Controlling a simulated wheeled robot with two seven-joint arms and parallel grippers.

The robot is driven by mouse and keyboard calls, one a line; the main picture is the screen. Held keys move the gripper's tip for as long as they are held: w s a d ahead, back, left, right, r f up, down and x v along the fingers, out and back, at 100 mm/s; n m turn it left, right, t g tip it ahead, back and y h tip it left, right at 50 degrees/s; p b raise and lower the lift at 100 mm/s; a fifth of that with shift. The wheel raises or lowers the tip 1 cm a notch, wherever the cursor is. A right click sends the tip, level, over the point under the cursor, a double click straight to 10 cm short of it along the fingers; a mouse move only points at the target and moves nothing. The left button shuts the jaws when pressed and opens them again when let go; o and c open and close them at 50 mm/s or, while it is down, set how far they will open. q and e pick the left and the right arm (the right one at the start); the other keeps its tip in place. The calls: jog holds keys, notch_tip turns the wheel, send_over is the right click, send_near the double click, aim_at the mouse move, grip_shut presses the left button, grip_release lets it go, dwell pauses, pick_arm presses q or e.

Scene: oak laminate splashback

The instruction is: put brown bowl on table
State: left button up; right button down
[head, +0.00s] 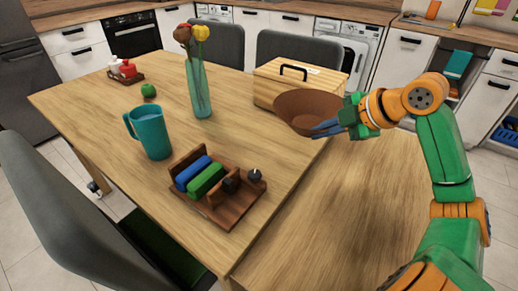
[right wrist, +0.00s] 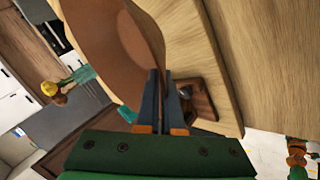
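The brown bowl (head: 300,104) is in my right gripper (head: 330,128), over the far right part of the wooden table (head: 255,140). The gripper's two blue-grey fingers pinch the bowl's near wall. In the right wrist view the bowl (right wrist: 112,38) is large, and its wall runs between the fingers (right wrist: 165,95). The bowl looks tilted. I cannot tell whether its underside touches the table. My left gripper is not in the head view.
A wooden box with a black handle (head: 270,88) stands right behind the bowl. A vase (head: 198,88), a teal mug (head: 150,132), a green fruit (head: 148,90) and a wooden holder (head: 228,205) stand further left. The right front wood surface (head: 350,210) is bare.

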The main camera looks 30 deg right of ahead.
aim_at(311, 117)
jog(key=w+p, duration=0.1)
jog(key=w, duration=0.1)
jog(key=w+f+p, duration=0.1)
jog(key=w, duration=0.1)
jog(key=w+f+p, duration=0.1)
jog(key=w, duration=0.1)
jog(key=shift+w+a+p, duration=0.2)
jog(key=shift+w+p, duration=0.05)
jog(key=shift+p, duration=0.1)
jog(key=x, duration=0.9)
jog(key=shift+s+a+f, duration=0.1)
jog(key=shift+a+f, duration=0.2)
jog(key=shift+f, duration=1.85)
jog(key=c, duration=1.1)
grip_release()
jog(key=shift+o, duration=0.2)
jog(key=v, duration=1.2)
